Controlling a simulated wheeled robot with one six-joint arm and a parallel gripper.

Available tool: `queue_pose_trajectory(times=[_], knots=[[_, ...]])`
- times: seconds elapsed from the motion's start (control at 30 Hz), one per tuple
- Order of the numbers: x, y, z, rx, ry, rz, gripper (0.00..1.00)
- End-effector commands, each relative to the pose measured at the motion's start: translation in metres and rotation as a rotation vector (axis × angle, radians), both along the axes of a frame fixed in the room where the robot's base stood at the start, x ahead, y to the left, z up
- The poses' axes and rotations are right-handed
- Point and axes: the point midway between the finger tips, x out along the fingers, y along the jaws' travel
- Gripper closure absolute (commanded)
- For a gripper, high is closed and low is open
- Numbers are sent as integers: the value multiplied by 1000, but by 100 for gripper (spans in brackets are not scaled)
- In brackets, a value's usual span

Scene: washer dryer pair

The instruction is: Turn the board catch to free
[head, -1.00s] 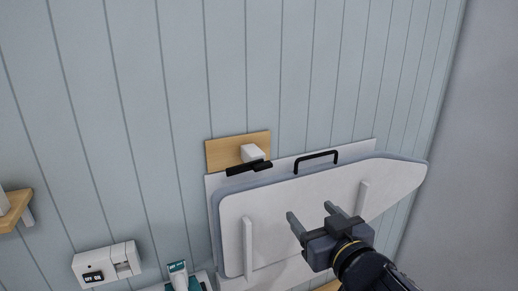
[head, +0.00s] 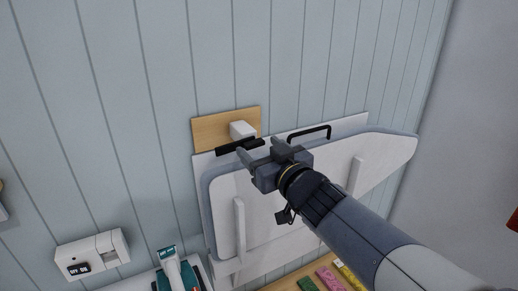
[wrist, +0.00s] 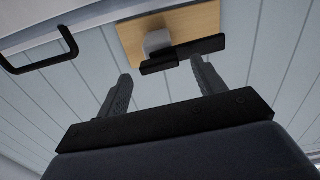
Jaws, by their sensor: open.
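The board catch is a dark bar (head: 232,148) on a white block (head: 242,130), fixed to a wooden plate (head: 212,126) on the wall. The bar lies roughly level across the top edge of the folded ironing board (head: 270,195). In the wrist view the catch bar (wrist: 183,54) sits just beyond my fingertips, with the wooden plate (wrist: 192,22) behind it. My gripper (head: 258,155) is open and empty, just below and right of the catch. Its two fingers are spread in the wrist view (wrist: 160,75), and no clear contact with the bar shows.
A black handle (head: 309,131) stands on the board's top edge, right of my gripper; it also shows in the wrist view (wrist: 62,58). A switch box (head: 92,254) is on the wall at lower left. Coloured items (head: 328,279) lie on a wooden shelf below.

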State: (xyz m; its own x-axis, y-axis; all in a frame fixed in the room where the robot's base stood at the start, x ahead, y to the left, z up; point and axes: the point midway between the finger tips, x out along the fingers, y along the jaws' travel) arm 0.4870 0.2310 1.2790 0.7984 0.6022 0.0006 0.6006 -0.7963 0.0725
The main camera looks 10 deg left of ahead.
Motion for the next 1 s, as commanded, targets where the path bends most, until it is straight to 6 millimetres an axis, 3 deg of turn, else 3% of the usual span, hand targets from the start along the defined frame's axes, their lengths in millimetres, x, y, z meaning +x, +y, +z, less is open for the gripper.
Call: queue_pose_trajectory(times=[0.47,1.0], knots=[[11,8,0,-1,1,-1,35],[11,8,0,-1,1,-1,77]])
